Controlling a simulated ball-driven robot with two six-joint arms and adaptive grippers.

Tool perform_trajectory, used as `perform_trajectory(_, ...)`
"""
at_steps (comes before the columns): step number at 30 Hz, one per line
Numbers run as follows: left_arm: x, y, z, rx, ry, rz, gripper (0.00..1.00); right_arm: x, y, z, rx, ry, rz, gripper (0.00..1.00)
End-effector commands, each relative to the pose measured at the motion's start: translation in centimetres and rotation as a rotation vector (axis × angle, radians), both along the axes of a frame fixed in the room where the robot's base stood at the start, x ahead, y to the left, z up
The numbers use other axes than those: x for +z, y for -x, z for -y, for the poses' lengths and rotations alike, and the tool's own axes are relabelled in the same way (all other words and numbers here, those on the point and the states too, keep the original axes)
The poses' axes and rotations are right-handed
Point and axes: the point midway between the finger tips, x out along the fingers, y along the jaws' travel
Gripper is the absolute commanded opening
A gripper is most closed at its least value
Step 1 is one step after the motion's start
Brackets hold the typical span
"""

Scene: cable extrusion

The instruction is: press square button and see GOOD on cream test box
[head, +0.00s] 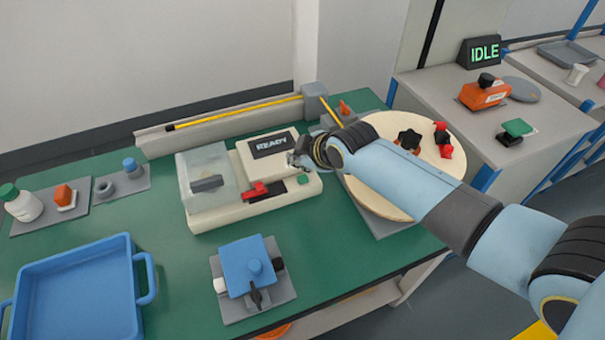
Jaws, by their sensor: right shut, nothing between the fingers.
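The cream test box (225,210) stands in the middle of the green bench. Its dark display (274,145) reads READY. A clear lid (207,172) with a dark grey handle covers its left part. A red lever (256,189) sits on the front right part, and a small green square button (304,179) is to the right of it. My right gripper (294,161) is shut and empty, just above and behind the green button, apart from it as far as I can tell. My left gripper is out of view.
A blue tray (135,259) lies at front left. A blue fixture (250,267) stands in front of the box. A round wooden board (440,170) with red and black knobs is under my right arm. An IDLE display (480,52) stands at back right.

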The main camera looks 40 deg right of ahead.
Motion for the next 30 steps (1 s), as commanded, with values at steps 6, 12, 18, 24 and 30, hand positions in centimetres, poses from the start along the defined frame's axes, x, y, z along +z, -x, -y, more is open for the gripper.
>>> perform_trajectory(6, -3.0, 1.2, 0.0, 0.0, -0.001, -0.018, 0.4, -3.3, 0.0, 0.0, 0.0, 0.0, 0.0, 0.0)
perform_trajectory(12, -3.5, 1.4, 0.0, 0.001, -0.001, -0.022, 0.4, -4.0, 0.0, 0.0, 0.001, 0.0, 0.001, 0.0)
perform_trajectory(18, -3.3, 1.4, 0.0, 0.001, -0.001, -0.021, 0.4, -3.9, 0.0, 0.0, 0.0, 0.0, 0.0, 0.0)
perform_trajectory(24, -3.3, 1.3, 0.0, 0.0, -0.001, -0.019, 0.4, -3.9, 0.0, 0.0, 0.0, 0.0, 0.0, 0.0)
perform_trajectory(30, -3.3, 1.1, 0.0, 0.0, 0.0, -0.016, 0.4, -3.9, 0.0, 0.0, 0.0, 0.0, 0.0, 0.0)
